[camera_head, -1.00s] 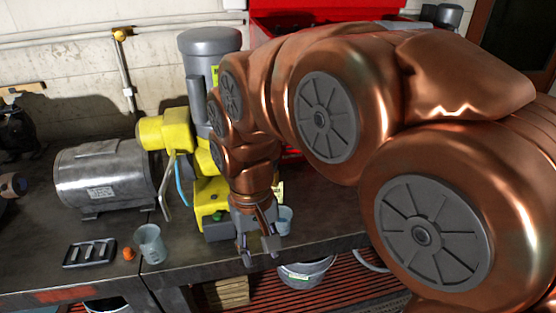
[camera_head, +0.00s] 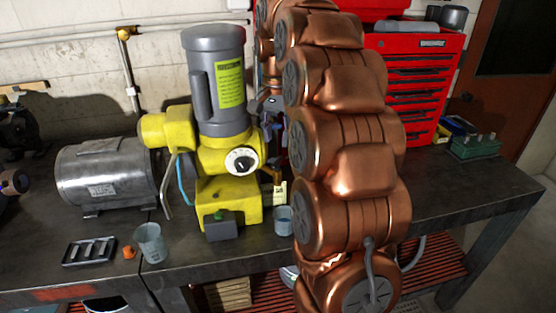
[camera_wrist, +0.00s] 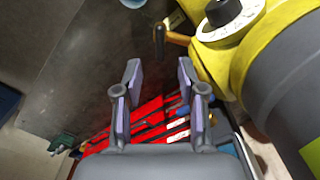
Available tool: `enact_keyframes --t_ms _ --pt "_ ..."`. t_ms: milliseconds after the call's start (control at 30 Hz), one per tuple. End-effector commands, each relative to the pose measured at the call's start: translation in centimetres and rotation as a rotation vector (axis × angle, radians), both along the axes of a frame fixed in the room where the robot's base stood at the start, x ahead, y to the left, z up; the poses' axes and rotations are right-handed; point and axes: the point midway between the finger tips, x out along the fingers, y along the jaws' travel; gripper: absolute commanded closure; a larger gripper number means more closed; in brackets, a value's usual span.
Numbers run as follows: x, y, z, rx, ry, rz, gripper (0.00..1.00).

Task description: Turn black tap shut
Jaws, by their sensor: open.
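In the wrist view a black tap handle (camera_wrist: 158,38) stands on a brass stub (camera_wrist: 178,39) at the side of the yellow machine (camera_wrist: 265,35). My gripper (camera_wrist: 159,76) is open and empty. The black handle lies past its fingertips, roughly in line with the gap and apart from them. In the head view the yellow machine (camera_head: 227,195) stands on the bench with its grey motor on top. My arm covers much of its right side there, and I cannot make out the black handle. My gripper is mostly hidden behind the arm.
A black knob on a white dial (camera_head: 241,160) faces front. A tag (camera_head: 280,193) hangs beside the machine. A small cup (camera_head: 284,220), a larger cup (camera_head: 150,243) and a grey motor (camera_head: 104,177) share the bench. A red tool cabinet (camera_head: 418,75) stands behind right.

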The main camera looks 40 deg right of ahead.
Motion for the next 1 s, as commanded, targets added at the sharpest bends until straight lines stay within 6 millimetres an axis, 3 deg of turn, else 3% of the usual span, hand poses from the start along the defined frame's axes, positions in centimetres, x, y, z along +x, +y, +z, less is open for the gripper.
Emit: enact_keyframes --t_ms 267,800,1000 --pt "0.1 -0.3 -1.0 0.0 0.0 -0.01 0.6" --pt "0.1 -0.2 -6.4 0.0 -0.001 -0.009 0.6" --pt "0.1 -0.2 -7.5 0.0 0.0 -0.008 0.6"
